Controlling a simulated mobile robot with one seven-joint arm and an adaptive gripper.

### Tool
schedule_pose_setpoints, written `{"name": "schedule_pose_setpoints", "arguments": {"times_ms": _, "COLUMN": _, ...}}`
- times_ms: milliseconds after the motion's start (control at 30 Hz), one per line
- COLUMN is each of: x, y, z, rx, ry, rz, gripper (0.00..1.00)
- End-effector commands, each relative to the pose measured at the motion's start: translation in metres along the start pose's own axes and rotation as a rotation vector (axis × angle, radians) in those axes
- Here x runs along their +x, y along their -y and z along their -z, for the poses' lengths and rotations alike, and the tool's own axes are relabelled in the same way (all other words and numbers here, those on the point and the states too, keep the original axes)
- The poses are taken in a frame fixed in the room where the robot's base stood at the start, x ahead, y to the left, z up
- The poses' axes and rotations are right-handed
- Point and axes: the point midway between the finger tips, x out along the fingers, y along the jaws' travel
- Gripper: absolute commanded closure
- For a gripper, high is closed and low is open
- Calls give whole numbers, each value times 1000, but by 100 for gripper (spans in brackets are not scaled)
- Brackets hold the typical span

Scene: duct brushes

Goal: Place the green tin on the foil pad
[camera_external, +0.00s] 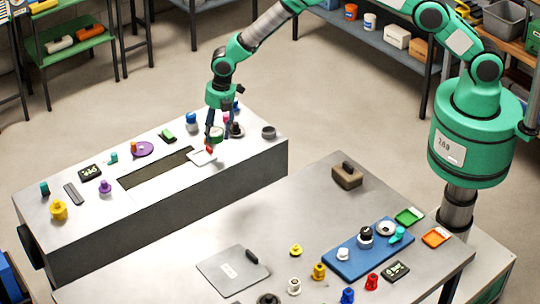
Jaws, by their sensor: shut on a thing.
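My gripper (216,138) points down over the right part of the long grey duct. It is shut on a small round thing with a pale top and green side, which looks like the green tin (216,134). The fingers partly hide it. A pale silvery square, which looks like the foil pad (201,158), lies on the duct top just below and left of the gripper, by the end of the dark slot. The tin appears above the duct top, but the gap is hard to judge. A small red spot shows at the fingertips by the pad.
The dark slot (155,168) opens in the duct top. The front table holds several small parts.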

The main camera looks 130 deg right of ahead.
Motion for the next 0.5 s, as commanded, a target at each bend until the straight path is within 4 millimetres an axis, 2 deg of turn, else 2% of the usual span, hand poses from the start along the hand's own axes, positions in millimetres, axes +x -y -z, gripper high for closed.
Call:
{"name": "schedule_pose_setpoints", "arguments": {"times_ms": 200, "x": 5, "y": -21, "z": 2, "rx": 0, "ry": 0, "rz": -1, "gripper": 82}}
{"name": "schedule_pose_setpoints", "arguments": {"times_ms": 500, "x": 7, "y": -26, "z": 2, "rx": 0, "ry": 0, "rz": 1, "gripper": 82}}
